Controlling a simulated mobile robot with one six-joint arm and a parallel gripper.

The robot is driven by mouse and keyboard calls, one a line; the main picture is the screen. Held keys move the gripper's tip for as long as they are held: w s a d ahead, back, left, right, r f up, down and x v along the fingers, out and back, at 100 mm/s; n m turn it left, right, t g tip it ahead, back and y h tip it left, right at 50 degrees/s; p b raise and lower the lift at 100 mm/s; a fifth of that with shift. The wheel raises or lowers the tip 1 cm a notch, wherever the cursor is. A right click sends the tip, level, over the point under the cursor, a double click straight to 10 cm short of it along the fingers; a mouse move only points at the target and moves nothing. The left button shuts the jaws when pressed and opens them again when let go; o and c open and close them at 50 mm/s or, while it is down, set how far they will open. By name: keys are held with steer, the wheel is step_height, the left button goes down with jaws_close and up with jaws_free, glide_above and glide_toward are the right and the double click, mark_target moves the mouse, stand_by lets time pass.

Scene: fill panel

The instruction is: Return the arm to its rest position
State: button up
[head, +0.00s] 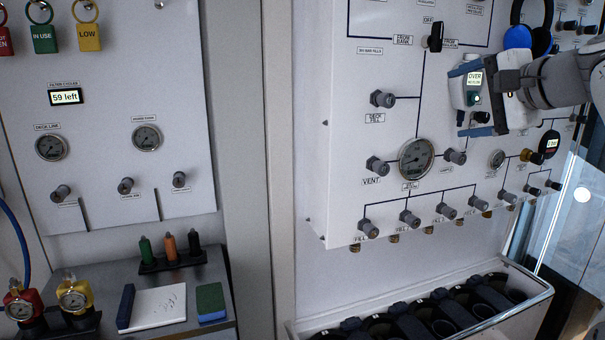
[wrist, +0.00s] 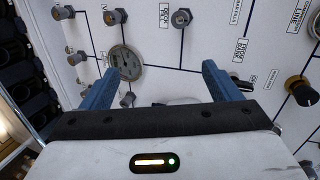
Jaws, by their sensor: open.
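My gripper (head: 464,101) is at the upper right in the head view, in front of the fill panel (head: 340,120). In the wrist view its two blue fingers (wrist: 160,82) stand wide apart with nothing held between them. Beyond them are the white panel face, a round gauge (wrist: 126,62) and several grey knobs. In the head view a pale unit with a lit "OVER" display (head: 474,79) shows beside the fingers; I cannot tell how far it is from them. The arm comes in from the right edge.
The panel carries a large gauge (head: 416,159), knobs and a black selector (head: 435,37). A rack of dark cylinders (head: 440,311) stands below. At left are a board with coloured tags (head: 44,38) and a bench with a notepad (head: 158,306). Blue-black headphones (head: 518,38) hang upper right.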

steer(key=s+a+f+n+g+h+p, duration=0.1)
steer(key=s+a+f+n+g, duration=0.15)
steer(key=a+f, duration=0.45)
steer(key=s+a+f+n+g+p, duration=0.1)
steer(key=s+a+f+n+g, duration=0.15)
steer(key=f, duration=0.85)
steer(key=s+a+f+n+g+h, duration=0.1)
steer(key=s+f+n+g+h, duration=0.1)
steer(key=s+f, duration=0.5)
steer(key=s+a+f+n+g+h+p, duration=0.1)
steer(key=s+f+n, duration=0.4)
steer(key=f, duration=0.7)
steer(key=s+a+g+h, duration=0.1)
steer(key=s+g, duration=0.1)
steer(key=shift+s+n+g, duration=0.3)
steer(key=shift+n+g, duration=0.1)
